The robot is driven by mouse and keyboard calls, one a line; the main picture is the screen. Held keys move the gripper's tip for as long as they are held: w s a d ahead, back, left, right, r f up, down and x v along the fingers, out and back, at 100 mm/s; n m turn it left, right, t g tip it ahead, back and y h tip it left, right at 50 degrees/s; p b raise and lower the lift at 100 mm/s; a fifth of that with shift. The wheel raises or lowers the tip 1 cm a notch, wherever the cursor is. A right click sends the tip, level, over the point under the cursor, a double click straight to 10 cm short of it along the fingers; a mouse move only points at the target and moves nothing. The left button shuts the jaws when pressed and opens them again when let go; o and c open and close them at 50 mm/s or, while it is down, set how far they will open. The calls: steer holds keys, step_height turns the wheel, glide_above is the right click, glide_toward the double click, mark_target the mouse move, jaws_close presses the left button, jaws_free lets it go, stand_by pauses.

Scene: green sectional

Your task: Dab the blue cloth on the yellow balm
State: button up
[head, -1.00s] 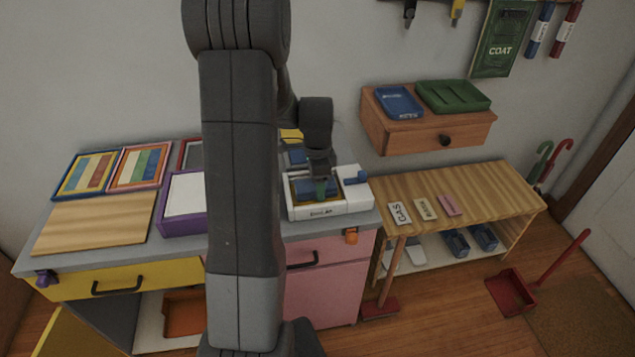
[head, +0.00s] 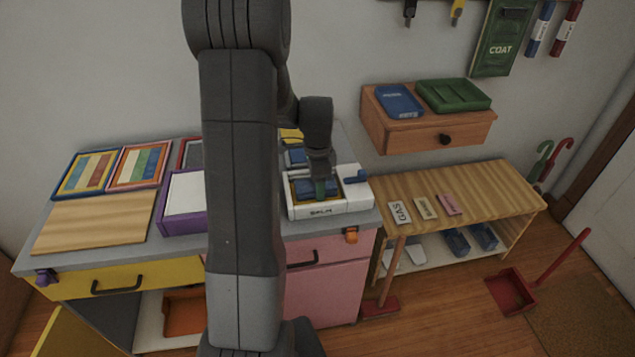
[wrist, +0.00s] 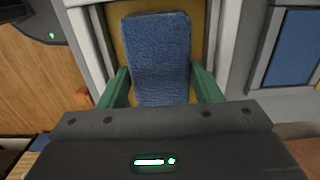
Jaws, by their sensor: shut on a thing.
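The blue cloth (wrist: 160,55) is held between the green fingertips of my gripper (wrist: 162,88) in the wrist view. In the head view my gripper (head: 320,187) points down over the white balm box (head: 345,205), which has a "BALM" label on its front. The yellow balm (wrist: 199,40) shows around the cloth inside the box. The cloth in the head view (head: 303,187) lies over the box's opening. It looks to be at or just above the balm; I cannot tell whether they touch.
A purple-framed box (head: 184,203) and a wooden board (head: 95,223) stand on the grey counter to the left. A wooden bench (head: 490,195) with small labelled cards is at the right. A wall drawer unit (head: 415,132) holding blue and green trays hangs above it.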

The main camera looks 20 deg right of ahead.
steer(key=shift+r+p, duration=2.5)
steer(key=shift+r, duration=1)
